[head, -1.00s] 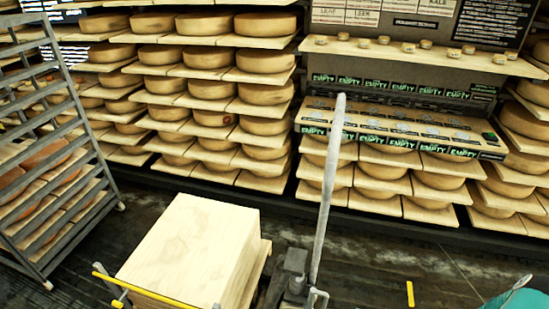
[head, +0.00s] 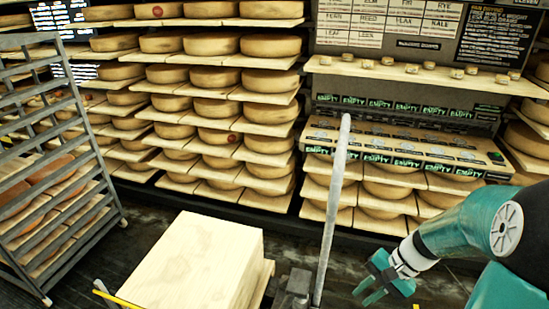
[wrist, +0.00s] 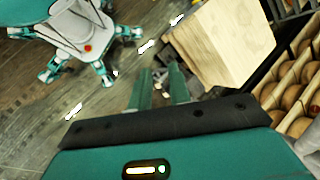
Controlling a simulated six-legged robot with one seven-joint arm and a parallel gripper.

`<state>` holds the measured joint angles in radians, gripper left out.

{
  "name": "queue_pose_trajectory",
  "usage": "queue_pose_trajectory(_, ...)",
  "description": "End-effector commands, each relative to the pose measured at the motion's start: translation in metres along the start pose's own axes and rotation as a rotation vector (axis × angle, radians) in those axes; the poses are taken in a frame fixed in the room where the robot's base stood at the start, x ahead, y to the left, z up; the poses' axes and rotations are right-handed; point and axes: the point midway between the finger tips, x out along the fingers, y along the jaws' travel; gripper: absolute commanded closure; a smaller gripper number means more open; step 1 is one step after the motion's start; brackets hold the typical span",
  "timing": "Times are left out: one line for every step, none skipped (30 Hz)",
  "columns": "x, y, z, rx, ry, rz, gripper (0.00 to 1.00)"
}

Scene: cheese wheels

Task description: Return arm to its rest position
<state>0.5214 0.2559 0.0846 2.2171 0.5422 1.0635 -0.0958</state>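My gripper (head: 381,287) is at the lower right of the head view, at the end of my teal arm. Its two teal fingers stand apart, with nothing seen between them. In the wrist view my gripper (wrist: 160,88) points over the dark floor, its fingers apart and empty. My own teal and white legs show at the upper left of the wrist view.
A pale wooden block (head: 196,262) on a cart with an upright grey pole (head: 333,200) stands left of my gripper. Shelves of cheese wheels (head: 268,83) line the back. A metal rack (head: 62,185) stands at left. Small cheese pieces (head: 430,66) sit on a high shelf.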

Motion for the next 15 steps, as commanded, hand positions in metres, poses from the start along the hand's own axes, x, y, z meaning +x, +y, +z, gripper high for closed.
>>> queue_pose_trajectory(-0.009, -0.008, 0.011, -0.051, 0.038, 0.034, 0.81)
queue_pose_trajectory(-0.014, -0.012, 0.017, -0.08, 0.058, 0.054, 0.81)
queue_pose_trajectory(-0.02, -0.016, 0.025, -0.117, 0.086, 0.079, 0.81)
queue_pose_trajectory(-0.025, -0.019, 0.031, -0.145, 0.108, 0.098, 0.81)
queue_pose_trajectory(-0.029, -0.022, 0.037, -0.173, 0.13, 0.116, 0.81)
queue_pose_trajectory(-0.035, -0.026, 0.046, -0.21, 0.158, 0.139, 0.81)
queue_pose_trajectory(-0.04, -0.029, 0.052, -0.238, 0.18, 0.156, 0.81)
queue_pose_trajectory(-0.044, -0.032, 0.058, -0.266, 0.203, 0.172, 0.81)
queue_pose_trajectory(-0.05, -0.035, 0.067, -0.302, 0.233, 0.192, 0.81)
queue_pose_trajectory(-0.054, -0.037, 0.073, -0.33, 0.257, 0.207, 0.81)
queue_pose_trajectory(-0.058, -0.04, 0.079, -0.356, 0.281, 0.22, 0.81)
queue_pose_trajectory(-0.063, -0.042, 0.087, -0.392, 0.311, 0.238, 0.81)
queue_pose_trajectory(-0.067, -0.044, 0.094, -0.42, 0.335, 0.251, 0.81)
queue_pose_trajectory(-0.071, -0.045, 0.1, -0.446, 0.359, 0.261, 0.81)
queue_pose_trajectory(-0.076, -0.048, 0.108, -0.483, 0.393, 0.276, 0.81)
